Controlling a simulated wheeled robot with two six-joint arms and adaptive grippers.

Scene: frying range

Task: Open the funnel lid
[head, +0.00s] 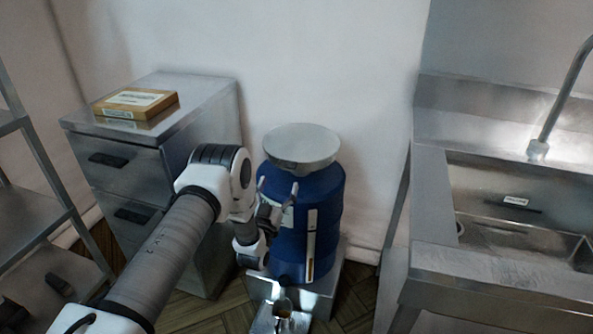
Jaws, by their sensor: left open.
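The funnel lid (302,146) is a round grey disc on top of a blue drum (325,190). It covers the drum's top, and no opening shows beneath it. Any funnel under it is hidden. My left gripper (278,188) is open, in front of the drum's left side and below the lid's front edge. Its fingers point up towards the lid, and nothing shows between them. I cannot tell whether a fingertip touches the drum or lid. My right gripper is not in view.
A metal drawer cabinet (190,92) with a flat brown box (136,103) stands at the left. A steel sink (470,250) is at the right. The drum stands on a low metal stand (325,283) against the wall. A shelf rack (30,215) is at the far left.

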